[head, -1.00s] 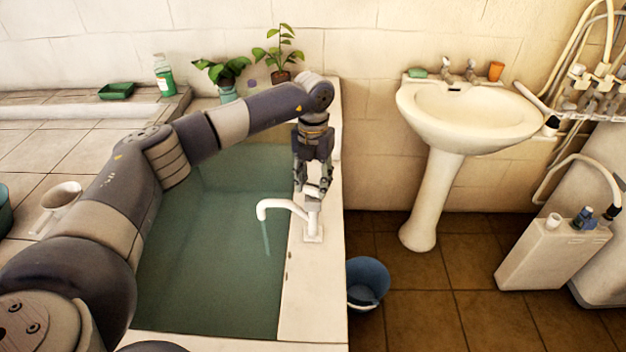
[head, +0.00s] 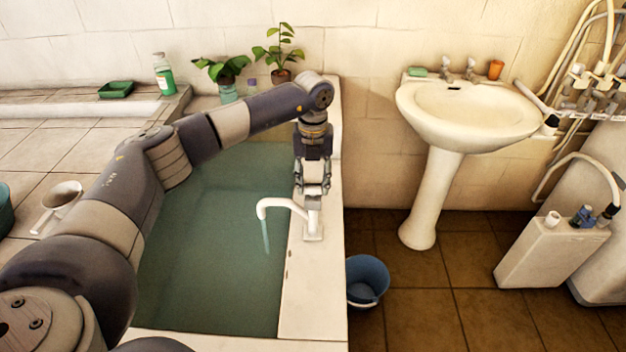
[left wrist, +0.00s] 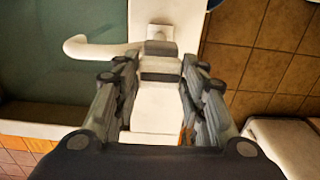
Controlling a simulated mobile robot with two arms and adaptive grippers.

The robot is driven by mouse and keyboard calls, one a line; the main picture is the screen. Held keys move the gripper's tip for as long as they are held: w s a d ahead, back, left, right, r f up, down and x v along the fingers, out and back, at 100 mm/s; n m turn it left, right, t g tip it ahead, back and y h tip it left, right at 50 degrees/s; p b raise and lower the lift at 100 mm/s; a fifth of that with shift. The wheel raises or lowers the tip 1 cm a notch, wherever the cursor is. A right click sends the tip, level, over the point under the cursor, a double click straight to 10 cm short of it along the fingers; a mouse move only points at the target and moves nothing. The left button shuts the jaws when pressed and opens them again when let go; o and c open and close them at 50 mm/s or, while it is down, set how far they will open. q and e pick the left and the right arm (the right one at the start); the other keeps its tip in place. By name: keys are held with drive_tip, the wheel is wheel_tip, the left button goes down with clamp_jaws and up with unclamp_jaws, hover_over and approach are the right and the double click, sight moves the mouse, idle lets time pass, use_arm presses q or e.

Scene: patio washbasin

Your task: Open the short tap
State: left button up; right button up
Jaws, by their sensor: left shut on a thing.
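The short tap (head: 282,202) is white and stands on the pale rim of the water-filled basin, its spout bent out to the left. A stream of water falls from the spout into the basin. My left gripper (head: 313,189) points down over the tap's body from above and is shut on the tap's handle. In the left wrist view the spout (left wrist: 92,49) reaches left, and the pale grey handle (left wrist: 161,66) sits between the fingertips. The fingers partly hide the handle. My right gripper is out of view.
A blue bucket (head: 367,281) stands on the brown floor right of the basin's rim (head: 315,285). A white pedestal washbasin (head: 470,130) stands further right. Potted plants (head: 281,55) and a green soap bottle (head: 163,74) are at the back. A white mug-like vessel (head: 62,196) lies left.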

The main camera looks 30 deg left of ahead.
sight(313, 185)
use_arm(q)
drive_tip(key=shift+r, duration=0.1)
drive_tip(key=o, duration=1)
drive_tip(key=shift+o, duration=0.3)
wheel_tip(313, 185, up, 12)
